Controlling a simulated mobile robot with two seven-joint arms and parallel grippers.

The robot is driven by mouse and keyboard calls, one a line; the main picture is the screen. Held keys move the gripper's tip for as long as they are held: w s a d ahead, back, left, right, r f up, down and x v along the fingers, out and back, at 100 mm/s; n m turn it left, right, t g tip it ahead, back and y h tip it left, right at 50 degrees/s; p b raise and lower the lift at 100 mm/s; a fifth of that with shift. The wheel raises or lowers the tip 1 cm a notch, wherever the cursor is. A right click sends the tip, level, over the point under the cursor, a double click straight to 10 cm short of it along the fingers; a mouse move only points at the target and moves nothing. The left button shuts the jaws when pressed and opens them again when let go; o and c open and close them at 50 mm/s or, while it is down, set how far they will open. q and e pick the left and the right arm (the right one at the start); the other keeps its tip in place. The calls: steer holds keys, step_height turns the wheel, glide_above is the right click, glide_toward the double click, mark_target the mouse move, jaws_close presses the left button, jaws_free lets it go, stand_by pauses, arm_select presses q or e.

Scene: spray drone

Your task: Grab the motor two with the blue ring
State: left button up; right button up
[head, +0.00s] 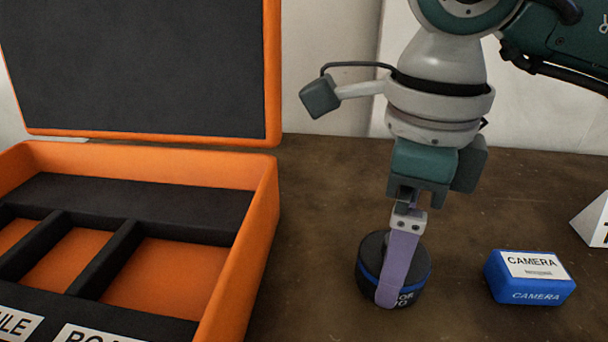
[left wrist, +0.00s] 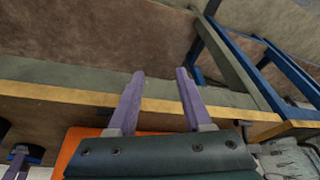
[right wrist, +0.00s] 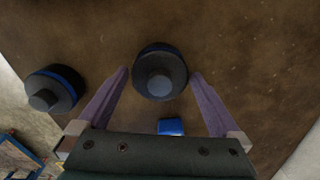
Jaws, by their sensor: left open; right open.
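The motor (head: 417,272) is a dark round body with a blue ring and a partly covered white label ending in "OR" and "O". It stands upright on the brown table. My right gripper (head: 388,300) points down over it, one purple finger in front of it and the other hidden. In the right wrist view the motor (right wrist: 160,72) lies between the tips of my open right gripper (right wrist: 159,74), with a gap on both sides. My left gripper (left wrist: 160,73) is open and empty in the left wrist view, and out of the head view.
A second dark motor with a blue ring (right wrist: 52,90) stands at left in the right wrist view. A blue camera box (head: 530,279) sits right of the motor. An open orange case (head: 258,225) with black dividers stands at left. A white sign (head: 592,222) is at the right edge.

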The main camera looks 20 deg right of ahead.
jaws_close()
stand_by(0.7)
